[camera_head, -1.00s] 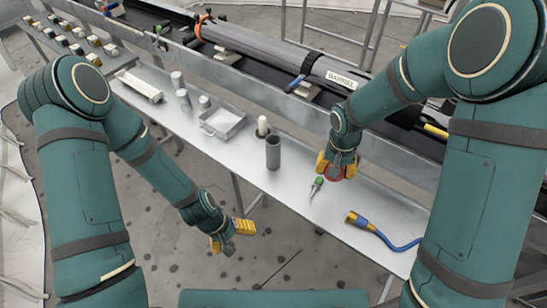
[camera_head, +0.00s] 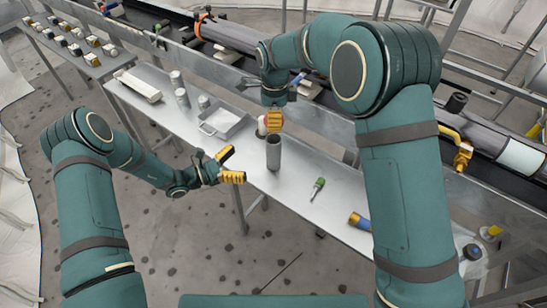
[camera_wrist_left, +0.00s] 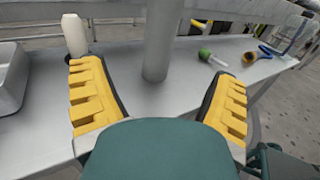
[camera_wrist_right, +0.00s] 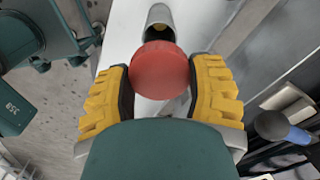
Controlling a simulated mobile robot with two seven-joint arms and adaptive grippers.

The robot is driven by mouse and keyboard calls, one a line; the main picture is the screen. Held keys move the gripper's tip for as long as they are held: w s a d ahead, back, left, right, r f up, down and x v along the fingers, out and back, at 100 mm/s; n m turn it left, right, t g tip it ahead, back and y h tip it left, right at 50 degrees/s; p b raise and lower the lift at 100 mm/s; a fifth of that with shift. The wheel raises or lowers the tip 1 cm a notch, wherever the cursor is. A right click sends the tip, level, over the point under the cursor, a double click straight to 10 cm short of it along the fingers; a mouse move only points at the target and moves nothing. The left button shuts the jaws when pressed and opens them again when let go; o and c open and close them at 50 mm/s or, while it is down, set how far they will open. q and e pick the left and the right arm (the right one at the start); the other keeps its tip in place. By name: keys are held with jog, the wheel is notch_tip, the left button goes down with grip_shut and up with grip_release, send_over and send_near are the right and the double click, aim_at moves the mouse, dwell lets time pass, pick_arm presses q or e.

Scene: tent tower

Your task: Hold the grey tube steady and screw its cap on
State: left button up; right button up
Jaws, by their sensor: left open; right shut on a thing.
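The grey tube (camera_head: 273,153) stands upright on the metal bench, open at the top. It also shows between my left fingers in the left wrist view (camera_wrist_left: 158,45). My left gripper (camera_head: 230,165) is open just left of the tube, its fingers pointing at it and not touching. My right gripper (camera_head: 272,121) is shut on the red cap (camera_wrist_right: 160,70), which shows between its yellow fingers. The cap is above the tube's top in the head view, and the tube's open mouth (camera_wrist_right: 160,14) shows beyond it in the right wrist view. The cap looks apart from the tube.
A white cylinder (camera_wrist_left: 74,35) stands close behind the tube. A grey tray (camera_head: 222,122) is to the left. A green-handled screwdriver (camera_head: 318,188) and a yellow-ended blue cable (camera_head: 359,221) lie to the right. The long barrel assembly (camera_head: 225,35) runs behind the bench.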

aim_at(267, 152)
pick_arm(q)
jog(key=shift+d, duration=0.1)
jog(key=x, duration=1.2)
jog(key=c, duration=1.4)
pick_arm(e)
jog(key=shift+f, duration=2.5)
